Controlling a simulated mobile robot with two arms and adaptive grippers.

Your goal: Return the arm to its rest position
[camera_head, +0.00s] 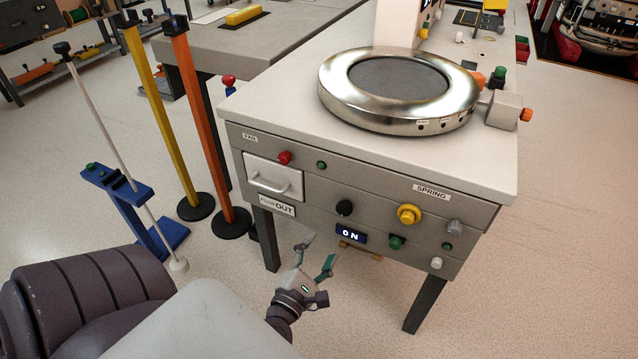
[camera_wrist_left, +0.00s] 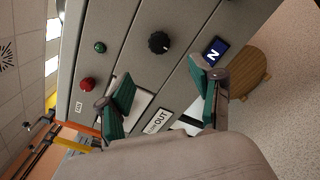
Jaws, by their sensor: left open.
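My left gripper (camera_head: 318,261) is low in front of the grey bench (camera_head: 370,178), below its front panel. Its two green-padded fingers are apart with nothing between them. In the left wrist view, the open left gripper (camera_wrist_left: 165,100) faces the panel, with the black knob (camera_wrist_left: 159,42), red button (camera_wrist_left: 87,84) and the "OUT" label (camera_wrist_left: 157,121) beyond the fingers. It looks clear of the panel, though the exact gap cannot be told. A display (camera_head: 351,235) reads "0 N". My right gripper is not in view.
A round metal ring (camera_head: 340,100) sits on the bench top. A yellow post (camera_head: 147,90), an orange post (camera_head: 195,105) and a blue stand (camera_head: 125,195) with a rod stand to the left. The drawer handle (camera_head: 268,187) protrudes. The floor at right is clear.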

